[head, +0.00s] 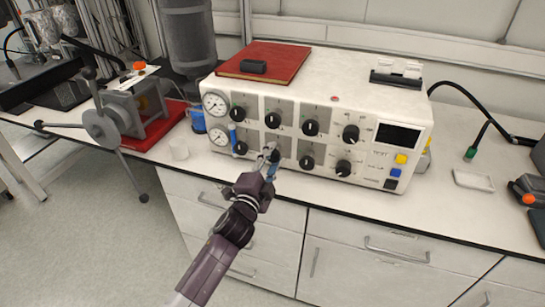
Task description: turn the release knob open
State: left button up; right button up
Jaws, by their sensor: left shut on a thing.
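A white control box (385,106) stands on the bench with two rows of black knobs on its front. My left gripper (269,156) is at the lower row, in front of the second place from the left. Its fingers are shut on the knob there, which they mostly hide. I take this to be the release knob, but its label and pointer cannot be read. The neighbouring lower knobs (240,148) and (306,162) are free of the gripper. My right gripper is not in view.
Two gauges (214,104) sit at the box's left end, with a screen (398,136) and coloured buttons at its right. A red book (264,62) lies on top. A handwheel device (103,128) stands left; a small white tray (473,180) lies right.

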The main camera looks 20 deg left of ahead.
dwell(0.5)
pick_arm(q)
jog(key=o, duration=1.2)
jog(key=shift+c, duration=0.2)
jog(key=s, duration=1.2)
jog(key=shift+a, duration=0.25)
